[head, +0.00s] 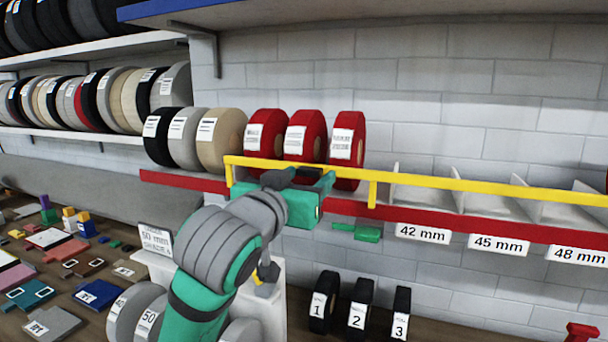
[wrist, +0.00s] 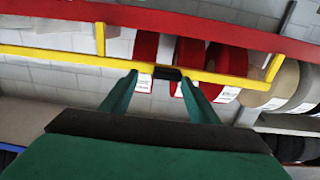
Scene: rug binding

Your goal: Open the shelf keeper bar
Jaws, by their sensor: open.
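The yellow keeper bar (head: 480,186) runs across the front of the red-edged shelf (head: 340,206), held on short yellow posts, in front of the red rolls. In the wrist view, the bar (wrist: 70,57) crosses beyond my fingers and carries a short black grip (wrist: 167,73). My gripper (head: 318,180) is just in front of the bar, below the red rolls. In the wrist view, my gripper (wrist: 156,82) is open, its green fingertips on either side of the black grip. Contact with it cannot be told. My gripper hides part of the bar's lower side in the head view.
Red rolls (head: 305,133) and a beige roll (head: 220,140) stand on the shelf behind the bar. Empty bays with a 42 mm label (head: 422,233) lie to the right. Black numbered rolls (head: 360,302) stand below. A cluttered bench (head: 70,285) is at left.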

